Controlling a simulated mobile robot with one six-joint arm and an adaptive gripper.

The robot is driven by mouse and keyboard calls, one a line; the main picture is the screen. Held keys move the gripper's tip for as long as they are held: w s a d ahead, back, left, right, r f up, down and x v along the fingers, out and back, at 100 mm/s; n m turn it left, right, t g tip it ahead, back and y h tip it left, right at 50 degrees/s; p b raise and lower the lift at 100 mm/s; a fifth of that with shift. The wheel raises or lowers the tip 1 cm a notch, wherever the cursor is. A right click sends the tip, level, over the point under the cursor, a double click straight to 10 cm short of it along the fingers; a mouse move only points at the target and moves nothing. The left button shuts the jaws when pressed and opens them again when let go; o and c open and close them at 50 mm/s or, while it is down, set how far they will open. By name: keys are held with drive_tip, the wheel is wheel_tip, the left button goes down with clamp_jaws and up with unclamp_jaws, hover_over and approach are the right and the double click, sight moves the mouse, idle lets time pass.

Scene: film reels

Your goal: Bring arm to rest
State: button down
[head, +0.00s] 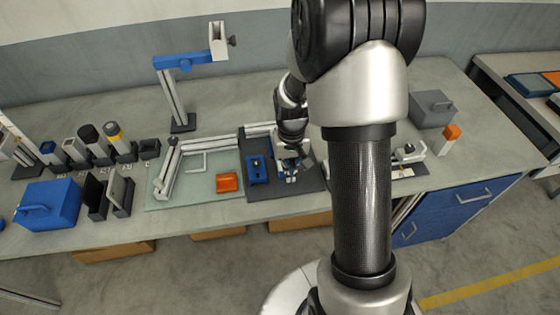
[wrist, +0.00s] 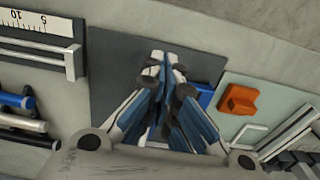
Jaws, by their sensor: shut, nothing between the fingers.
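My gripper (head: 290,176) is in the head view above the dark base plate (head: 262,192) on the bench, beside a blue block (head: 256,169). In the wrist view my gripper (wrist: 164,62) points at the dark plate (wrist: 112,65), with its fingertips together and nothing between them. The blue block (wrist: 205,97) is partly hidden behind the fingers there. I cannot tell how high the fingertips are above the plate. My arm crosses the right half of the head view and hides part of the bench.
An orange piece (head: 227,182) lies on a pale green mat (head: 180,200) left of the plate. A blue and silver stand (head: 178,95) rises behind. A blue box (head: 48,204), dark holders and cylinders (head: 92,140) fill the left. A grey box (head: 432,108) is at right.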

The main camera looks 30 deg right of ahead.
drive_tip(key=s+a+r+n+t, duration=0.1)
drive_tip(key=s+a+r, duration=0.2)
drive_tip(key=r, duration=0.5)
drive_tip(key=s+a+r+n+t, duration=0.1)
drive_tip(key=s+a+r, duration=0.25)
drive_tip(key=r, duration=0.55)
drive_tip(key=s+a+r+t, duration=0.1)
drive_tip(key=s+a+r, duration=0.1)
drive_tip(key=s, duration=0.4)
drive_tip(key=s+a+r+n+t+b, duration=0.1)
drive_tip(key=s+a+r, duration=0.1)
drive_tip(key=s+r, duration=0.2)
drive_tip(key=shift+s+a+t, duration=0.3)
drive_tip(key=shift+s+a, duration=0.1)
drive_tip(key=shift+s, duration=0.75)
